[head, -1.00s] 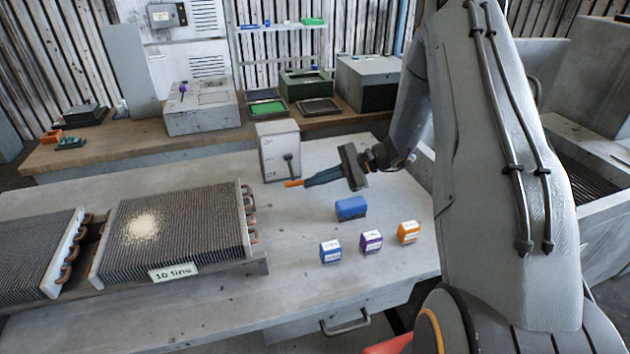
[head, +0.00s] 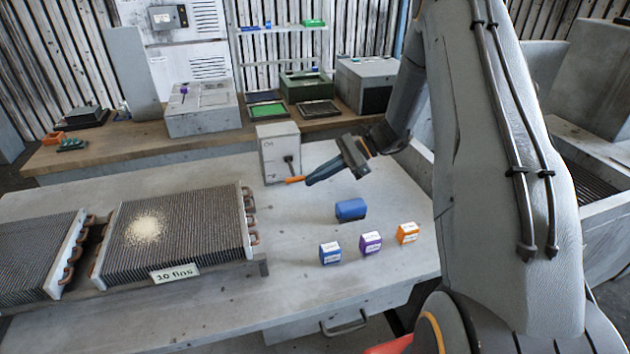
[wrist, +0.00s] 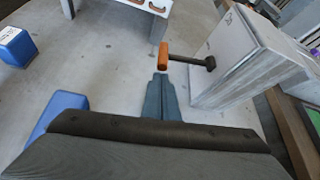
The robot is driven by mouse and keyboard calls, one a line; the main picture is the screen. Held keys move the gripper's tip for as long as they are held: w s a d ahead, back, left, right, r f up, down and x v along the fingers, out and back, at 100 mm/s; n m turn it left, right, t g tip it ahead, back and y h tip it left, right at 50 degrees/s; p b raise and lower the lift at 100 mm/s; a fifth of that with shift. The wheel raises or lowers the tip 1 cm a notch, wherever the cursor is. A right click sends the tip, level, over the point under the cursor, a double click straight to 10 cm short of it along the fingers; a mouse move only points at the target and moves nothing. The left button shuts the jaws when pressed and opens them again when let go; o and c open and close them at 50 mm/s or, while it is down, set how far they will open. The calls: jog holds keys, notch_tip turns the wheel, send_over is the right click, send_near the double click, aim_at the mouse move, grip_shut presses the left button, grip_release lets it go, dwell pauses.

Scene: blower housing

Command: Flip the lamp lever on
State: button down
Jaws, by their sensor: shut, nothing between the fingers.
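A grey box (head: 272,168) stands at the back of the grey table and carries a dark lever (head: 289,163) with an orange handle (head: 294,180). In the wrist view the dark lever arm (wrist: 190,60) sticks out from the box face, with the orange handle (wrist: 163,56) at its end. My gripper (head: 308,182) is shut and empty, slanting down from the right with its fingertips close beside the handle. In the wrist view the shut fingertips (wrist: 160,76) lie just below the handle's lower end; I cannot tell whether they touch. Small marks on the box are not readable.
A finned coil (head: 175,232) labelled "10 fins" lies left of the lever box. A blue block (head: 350,209) and small blue (head: 330,253), purple (head: 370,242) and orange (head: 408,233) boxes stand to the front right.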

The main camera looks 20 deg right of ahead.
notch_tip(320, 180, up, 2)
jog(key=shift+r+m+g, duration=0.1)
jog(key=shift+m+g, duration=0.7)
jog(key=shift+g, duration=0.1)
jog(key=shift+r+m+g, duration=0.6)
jog(key=shift+r+m, duration=0.1)
jog(key=shift+r, duration=0.2)
jog(key=shift+w+r+b, duration=0.3)
jog(key=shift+w+r, duration=0.05)
jog(key=shift+r, duration=0.55)
jog(key=shift+w+r, duration=0.1)
jog(key=w+v, duration=0.1)
jog(key=v, duration=0.9)
jog(key=shift+f+b, duration=0.25)
jog(key=shift+b, duration=0.05)
